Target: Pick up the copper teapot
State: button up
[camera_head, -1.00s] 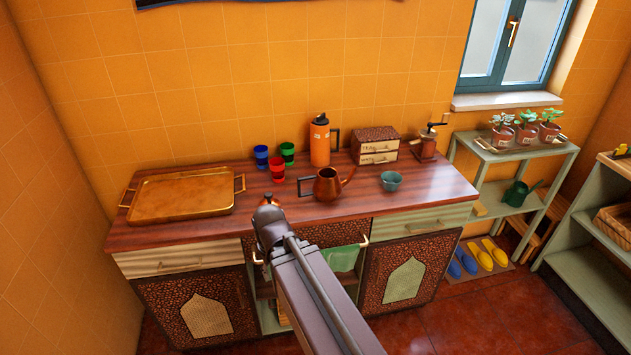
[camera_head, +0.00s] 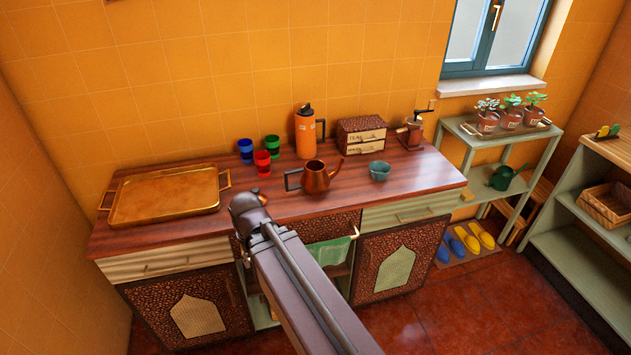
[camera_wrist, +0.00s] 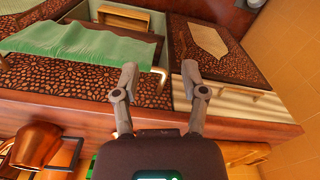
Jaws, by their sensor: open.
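The copper teapot (camera_head: 316,178) stands upright on the wooden counter, its dark handle on the left and its spout on the right. In the wrist view the copper teapot (camera_wrist: 38,145) shows at the lower left, cut off by the frame edge. My gripper (camera_wrist: 159,75) is open, with nothing between its fingers. The cabinet front and counter edge lie behind the fingers in that view, and the teapot is to their left, apart from them. In the head view my arm hides the gripper.
The counter (camera_head: 410,184) also holds a brass tray (camera_head: 165,196), red (camera_head: 262,163), blue and green cups, an orange flask (camera_head: 305,135), a drawer box (camera_head: 361,135), a grinder (camera_head: 412,133) and a teal bowl (camera_head: 379,171). A small copper object by my arm is partly hidden.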

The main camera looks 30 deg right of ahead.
jog(key=w+d+r+t+p, duration=0.2)
jog(key=w+d+r+p, duration=0.3)
jog(key=w+d, duration=0.4)
jog(key=m+t+p, duration=0.2)
jog(key=t+p, duration=0.1)
jog(key=p, duration=0.1)
send_near(287, 182)
jog(key=r, duration=0.1)
jog(key=s+r, duration=0.1)
jog(key=shift+a+r+h, duration=0.25)
jog(key=shift+h, duration=0.15)
jog(key=shift+f, duration=0.1)
jog(key=b+x, duration=0.7)
jog(key=x, duration=0.1)
jog(key=shift+f+b, duration=0.25)
jog(key=shift+b, duration=0.15)
jog(key=shift+b+x, duration=2.35)
jog(key=shift+x, duration=0.25)
jog(key=shift+a, duration=0.2)
